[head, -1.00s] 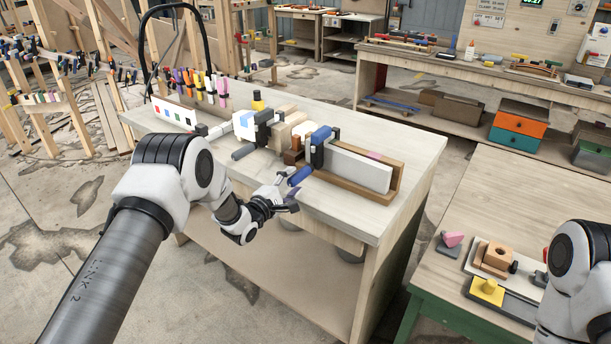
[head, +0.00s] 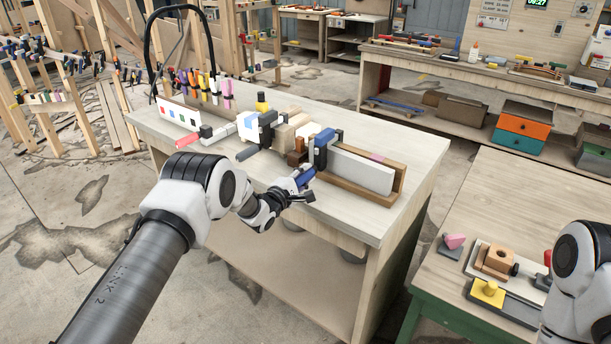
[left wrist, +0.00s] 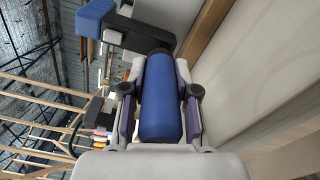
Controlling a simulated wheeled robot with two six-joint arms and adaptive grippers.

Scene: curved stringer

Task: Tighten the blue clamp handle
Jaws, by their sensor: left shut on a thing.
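The blue clamp handle (left wrist: 161,100) fills the middle of the left wrist view, with a gripper finger on each side of it. My left gripper (head: 303,184) is shut on this handle at the front of the bench. The handle belongs to the blue clamp (head: 323,148), which sits upright on the curved wooden and white workpiece (head: 360,172). A black part of the clamp and a blue pad (left wrist: 96,18) show above the handle in the left wrist view. Part of the handle is hidden by the fingers. My right gripper is not visible.
Several coloured clamps (head: 205,86) stand behind. A green-edged table (head: 450,292) is at the lower right. The bench top right of the workpiece is clear.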

